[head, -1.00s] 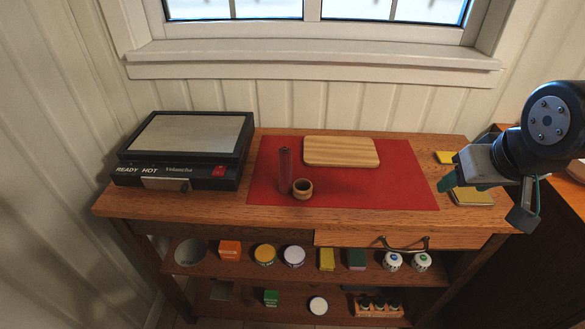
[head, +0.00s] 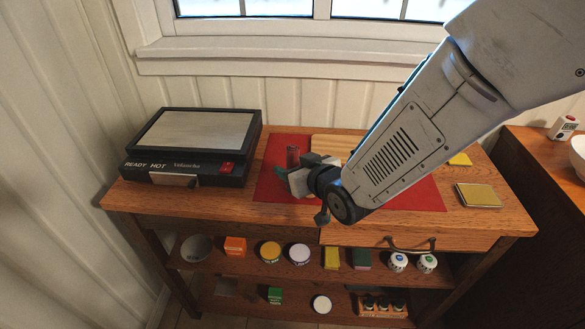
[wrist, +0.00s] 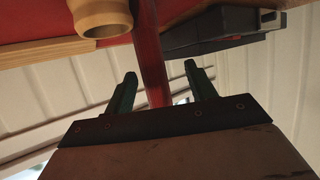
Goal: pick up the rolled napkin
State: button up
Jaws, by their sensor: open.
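The rolled napkin, a slim dark red upright roll (head: 292,153), stands on the red mat (head: 412,193); its lower part is hidden behind my gripper in the head view. My gripper (head: 283,177) is low over the mat at the roll. In the wrist view the roll (wrist: 148,50) runs between the two open green fingers of my gripper (wrist: 160,70), with a gap visible on both sides. I cannot tell whether any part of the gripper touches it. A small round wooden cup or ring (wrist: 100,14) is close beside the roll in the wrist view.
A wooden board (head: 325,145) lies behind my gripper, partly covered by my arm. A black hot plate (head: 190,148) stands at the left. A yellow-topped box (head: 478,195) lies at the right. The mat's front right is clear.

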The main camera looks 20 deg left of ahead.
aim_at(288, 162)
jog(key=x, duration=0.5)
jog(key=shift+w+d+f, duration=0.15)
jog(key=shift+d+f, duration=0.05)
jog(key=shift+d, duration=0.1)
jog(key=c, duration=1.1)
jog(key=shift+r, duration=0.1)
